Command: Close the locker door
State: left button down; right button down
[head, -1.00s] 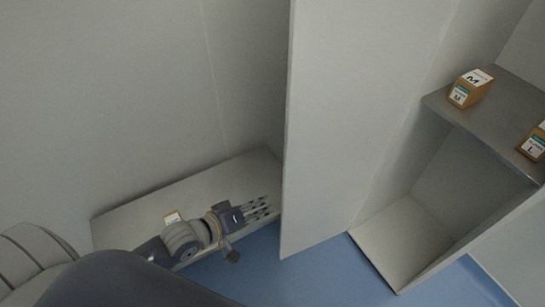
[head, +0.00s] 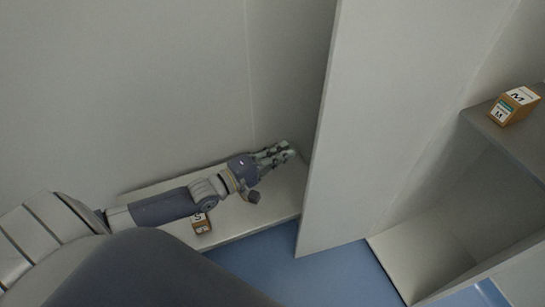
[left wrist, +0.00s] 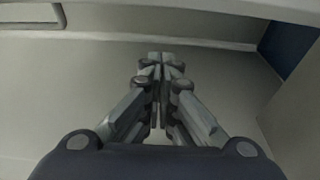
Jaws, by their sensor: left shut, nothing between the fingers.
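The locker door (head: 362,120) is a tall pale grey panel standing open in the middle of the head view, with its free edge toward me. My left gripper (head: 289,152) is to the left of the door, over the pale floor of the left compartment, with its fingertips pointing at the compartment's inner side and apart from the door. The left gripper also shows in the left wrist view (left wrist: 161,62), with its fingers together and empty. My right gripper is not in view.
A small brown box marked S (head: 201,224) sits on the left compartment floor beside my left arm. A box marked M (head: 513,106) stands on a grey shelf (head: 490,125) at right. Blue floor (head: 340,275) lies in front.

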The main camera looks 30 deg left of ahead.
pick_arm(q)
jog(key=shift+w+d+p, duration=0.2)
jog(key=shift+d+p, duration=0.1)
jog(key=shift+d, duration=0.5)
jog(key=shift+w+d+p, duration=0.2)
jog(key=shift+d+p, duration=0.1)
jog(key=shift+d, duration=0.5)
jog(key=shift+w+d+p, duration=0.2)
jog(key=shift+d+p, duration=0.1)
jog(key=shift+d, duration=0.5)
jog(key=shift+s+d, duration=0.1)
jog(key=shift+s, duration=0.05)
